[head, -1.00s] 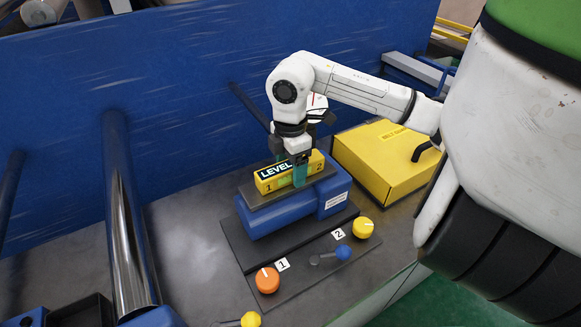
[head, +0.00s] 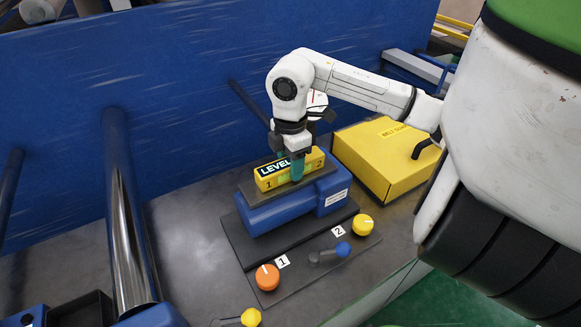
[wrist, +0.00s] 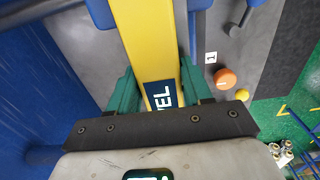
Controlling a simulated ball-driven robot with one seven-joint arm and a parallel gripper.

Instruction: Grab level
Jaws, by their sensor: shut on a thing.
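The level is a yellow block (head: 266,183) with a dark "LEVEL" label and the marks 1 and 2. It lies on the dark top plate of a blue machine block (head: 268,212). My gripper (head: 297,170) comes down from above and is shut on the level near its middle. In the wrist view the level (wrist: 141,35) runs between the two teal fingers (wrist: 155,88), with part of its label showing. The lower part of the level's far side is hidden. I cannot tell a gap between the level and the plate.
An orange knob (head: 267,277), a yellow knob (head: 363,224) and a blue-tipped lever (head: 343,249) stand in front. A yellow belt guard box (head: 385,160) stands to the right. A shiny roller (head: 133,235) stands left. A blue wall (head: 160,90) closes the back.

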